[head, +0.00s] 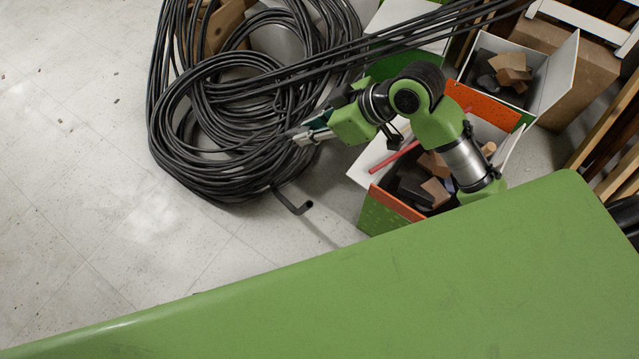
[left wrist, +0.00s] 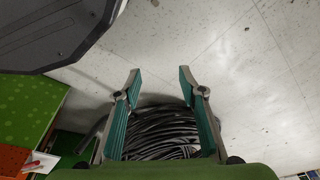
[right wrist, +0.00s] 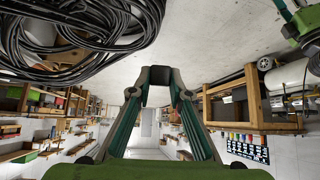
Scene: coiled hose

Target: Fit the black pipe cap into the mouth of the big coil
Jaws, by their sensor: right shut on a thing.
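The big coil (head: 215,115) of black hose lies on the floor in the head view. Its bent open end, the mouth (head: 300,208), sticks out at the lower right, on the floor. My right gripper (head: 300,137) is over the coil's right side, above and apart from the mouth. In the right wrist view its fingers (right wrist: 159,76) are shut on a small black piece, the black pipe cap (right wrist: 158,94). The cap is not distinct in the head view. My left gripper (left wrist: 161,75) is open and empty, with the coil (left wrist: 160,132) beyond its fingers.
Boxes with wood blocks and a red rod (head: 394,157) stand right of the coil, under my right arm. Another open box (head: 552,85) stands behind them. The pale floor (head: 90,180) left of the coil is free. Wooden shelving (right wrist: 225,105) shows in the right wrist view.

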